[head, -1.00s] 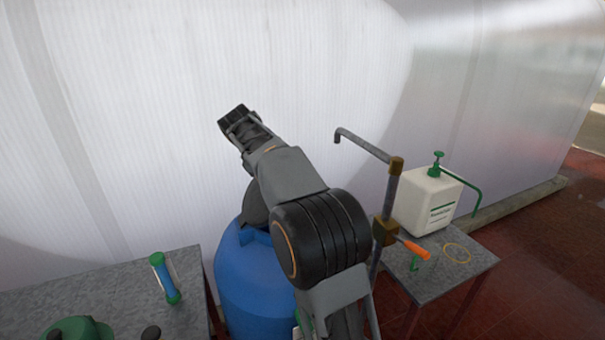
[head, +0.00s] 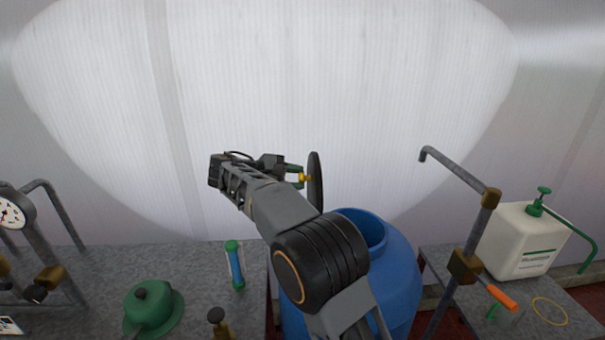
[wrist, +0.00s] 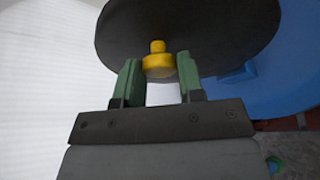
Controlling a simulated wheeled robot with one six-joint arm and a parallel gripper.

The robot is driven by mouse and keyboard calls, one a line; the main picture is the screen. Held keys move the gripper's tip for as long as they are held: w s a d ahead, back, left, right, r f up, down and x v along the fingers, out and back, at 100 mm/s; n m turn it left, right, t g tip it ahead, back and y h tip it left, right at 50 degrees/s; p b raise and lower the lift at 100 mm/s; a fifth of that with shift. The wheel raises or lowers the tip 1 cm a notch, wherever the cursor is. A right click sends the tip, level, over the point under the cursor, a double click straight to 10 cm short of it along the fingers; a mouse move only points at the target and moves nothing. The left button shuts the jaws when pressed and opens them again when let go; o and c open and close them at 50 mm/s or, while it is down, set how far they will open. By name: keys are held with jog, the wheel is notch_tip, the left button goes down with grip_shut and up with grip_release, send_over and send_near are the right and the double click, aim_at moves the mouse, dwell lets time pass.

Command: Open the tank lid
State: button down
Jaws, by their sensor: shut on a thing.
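The blue tank (head: 398,285) stands behind my arm, and its round mouth (head: 372,232) is uncovered. The tank lid (head: 316,185), a dark disc, stands nearly upright on edge above the left side of the mouth. In the wrist view the lid (wrist: 190,32) fills the top, with the blue tank (wrist: 297,70) to its right. My gripper (head: 298,175) is shut on the lid's yellow knob (wrist: 158,64), its green fingers on either side of it. My arm hides the lower edge of the lid, so I cannot tell whether it touches the rim.
A grey table (head: 205,265) on the left holds a green domed object (head: 150,308) and a blue-green tube (head: 235,265). A pale wall stands behind.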

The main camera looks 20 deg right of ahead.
jog(key=shift+w+a+f+h, duration=0.15)
jog(key=shift+a+f+h, duration=0.05)
jog(key=shift+a+h, duration=0.35)
jog(key=shift+a, duration=0.1)
jog(key=c, duration=0.8)
grip_release()
jog(key=shift+o, duration=0.2)
jog(key=v, duration=0.7)
jog(key=shift+a+b, duration=0.25)
jog(key=shift+b, duration=0.15)
jog(key=shift+r, duration=0.15)
jog(key=shift+c, duration=0.2)
